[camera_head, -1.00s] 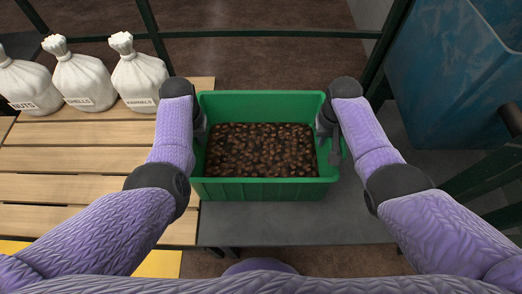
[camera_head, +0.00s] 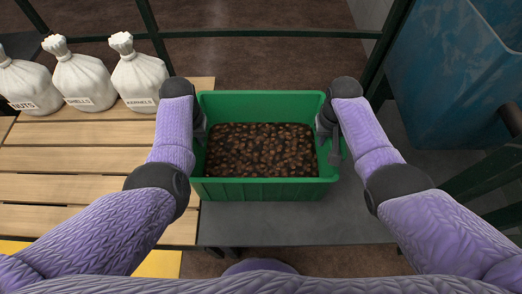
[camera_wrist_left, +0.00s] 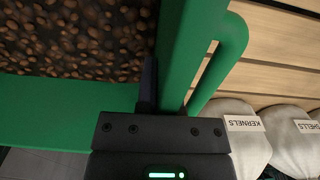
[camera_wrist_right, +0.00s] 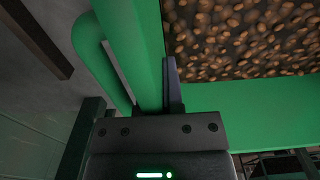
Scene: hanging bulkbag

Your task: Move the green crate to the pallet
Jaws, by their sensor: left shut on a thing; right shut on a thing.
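The green crate (camera_head: 265,190) is in the middle of the head view, filled with brown nuts (camera_head: 262,150). It is over the dark grey surface, its left edge close to the wooden slats; I cannot tell whether it touches the surface. My left gripper (camera_head: 201,128) is shut on the crate's left wall, beside the handle loop (camera_wrist_left: 222,65). My right gripper (camera_head: 324,128) is shut on the right wall, beside the other handle loop (camera_wrist_right: 97,60). The wooden slatted pallet (camera_head: 80,188) lies to the left of the crate.
Three white sacks, marked nuts (camera_head: 28,88), shells (camera_head: 83,82) and kernels (camera_head: 139,80), stand at the back of the slats. Dark green frame bars (camera_head: 270,34) run behind. A blue container (camera_head: 455,75) stands at the right. The front slats are clear.

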